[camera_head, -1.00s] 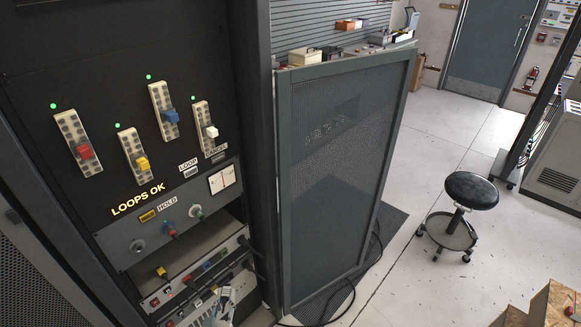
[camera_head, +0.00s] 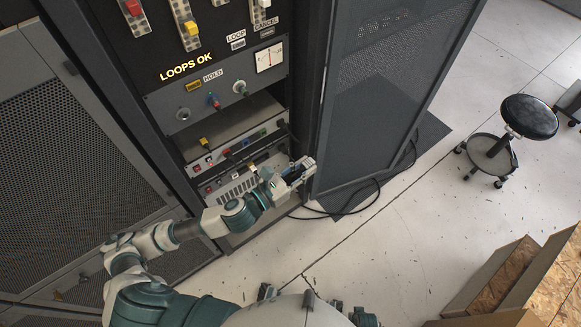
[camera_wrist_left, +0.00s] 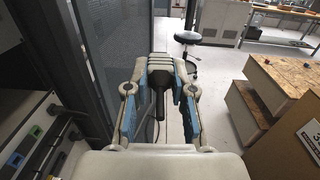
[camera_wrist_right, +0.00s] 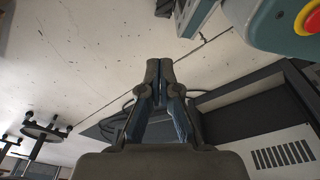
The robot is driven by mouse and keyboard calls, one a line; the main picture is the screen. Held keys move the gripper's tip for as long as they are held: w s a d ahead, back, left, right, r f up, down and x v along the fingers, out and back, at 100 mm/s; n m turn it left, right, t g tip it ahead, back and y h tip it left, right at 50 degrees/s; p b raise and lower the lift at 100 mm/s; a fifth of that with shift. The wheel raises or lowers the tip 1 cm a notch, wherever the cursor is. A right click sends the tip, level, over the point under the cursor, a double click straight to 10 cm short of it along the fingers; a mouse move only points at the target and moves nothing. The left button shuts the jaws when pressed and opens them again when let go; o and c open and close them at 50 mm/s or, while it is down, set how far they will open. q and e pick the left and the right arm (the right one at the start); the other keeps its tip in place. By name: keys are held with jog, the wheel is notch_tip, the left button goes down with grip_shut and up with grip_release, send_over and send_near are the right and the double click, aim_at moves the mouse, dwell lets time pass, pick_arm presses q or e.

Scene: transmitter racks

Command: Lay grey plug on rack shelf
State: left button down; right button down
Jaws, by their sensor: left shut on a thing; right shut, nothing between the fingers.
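My left gripper (camera_head: 303,170) is in front of the rack's lower right corner, near the mesh door edge. In the left wrist view its fingers (camera_wrist_left: 160,66) are shut on the dark grey plug (camera_wrist_left: 159,84), with a thin cable hanging below. In the head view the plug is mostly hidden by the gripper. The rack shelf (camera_head: 232,127) is a flat grey surface in the opening under the HOLD panel, left of and farther back than the gripper. My right gripper (camera_wrist_right: 160,68) is shut and empty, over the floor, in the right wrist view.
The open mesh door (camera_head: 385,80) stands right of the rack. Below the shelf is a socket panel (camera_head: 235,150) with plugs and cables. A black cable (camera_head: 350,210) lies on the floor. A stool (camera_head: 528,117) and wooden boxes (camera_head: 505,275) are farther right, with clear floor between.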

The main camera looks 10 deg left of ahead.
aim_at(306, 160)
jog(key=c, duration=1.5)
grip_release()
jog(key=shift+w+r, duration=0.1)
jog(key=shift+w, duration=0.05)
jog(key=o, duration=0.6)
jog(key=shift+m+t, duration=0.4)
jog(key=shift+t, duration=0.1)
jog(key=w, duration=0.1)
jog(key=w+r, duration=0.1)
jog(key=w+a+r, duration=0.1)
jog(key=shift+w, duration=0.35)
jog(key=w+a+r+m+t+y, duration=0.2)
jog(key=w+a+r+m+t, duration=0.15)
jog(key=w+r, duration=0.7)
jog(key=w+a+r+m+t+y, duration=0.2)
jog(key=w+a+r+t+y, duration=0.15)
jog(key=w+r, duration=0.75)
jog(key=s+a+r+m+y, duration=0.1)
jog(key=a+r+y, duration=0.25)
jog(key=r, duration=0.75)
jog(key=s+a+r+m+t+y, duration=0.15)
jog(key=a+r, duration=0.25)
jog(key=r, duration=0.7)
jog(key=a+r+m+y, duration=0.1)
jog(key=a+r+y, duration=0.25)
jog(key=r, duration=0.85)
jog(key=x, duration=1.1)
jog(key=shift+w+a+f, duration=0.2)
jog(key=shift+a, duration=0.05)
